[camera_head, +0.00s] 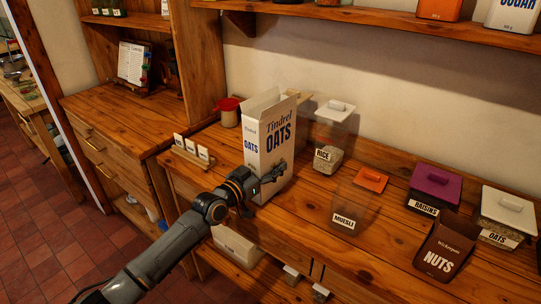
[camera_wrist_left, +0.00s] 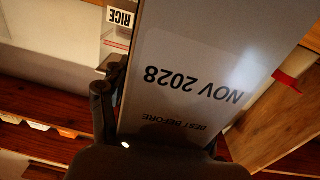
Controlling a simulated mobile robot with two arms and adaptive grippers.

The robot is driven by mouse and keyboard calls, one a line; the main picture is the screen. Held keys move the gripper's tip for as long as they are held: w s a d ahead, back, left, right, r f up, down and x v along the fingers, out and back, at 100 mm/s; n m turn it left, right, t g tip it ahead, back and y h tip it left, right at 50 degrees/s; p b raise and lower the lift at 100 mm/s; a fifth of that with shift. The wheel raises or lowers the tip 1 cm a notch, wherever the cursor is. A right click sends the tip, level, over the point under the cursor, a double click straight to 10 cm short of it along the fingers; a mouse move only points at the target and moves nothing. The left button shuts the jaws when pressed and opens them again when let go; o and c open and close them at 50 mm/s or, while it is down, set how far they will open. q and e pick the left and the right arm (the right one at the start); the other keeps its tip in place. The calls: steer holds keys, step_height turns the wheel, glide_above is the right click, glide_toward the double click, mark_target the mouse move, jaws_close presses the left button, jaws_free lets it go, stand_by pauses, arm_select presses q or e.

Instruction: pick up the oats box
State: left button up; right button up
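The oats box (camera_head: 279,140) is a tall white carton with an open top flap, standing upright at the counter's front. My left gripper (camera_head: 270,182) is at its lower part, with one finger along the lettered face. In the left wrist view the oats box (camera_wrist_left: 200,70) fills the middle, its date print upside down. A finger of my left gripper (camera_wrist_left: 160,130) lies against the box's left edge; the other is mostly hidden. The gripper looks shut on the box. I cannot tell if its base touches the counter. My right gripper is not in view.
A rice container (camera_head: 329,158) stands right of the box, a muesli container (camera_head: 347,219) in front of it. A red-lidded jar (camera_head: 228,113) is behind left, and small labelled cards (camera_head: 191,148) stand left. Nuts (camera_head: 445,249) and raisins (camera_head: 433,186) are farther right. A shelf (camera_head: 390,17) runs above.

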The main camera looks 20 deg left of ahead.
arm_select(q)
steer(key=c, duration=0.5)
steer(key=shift+r, duration=0.15)
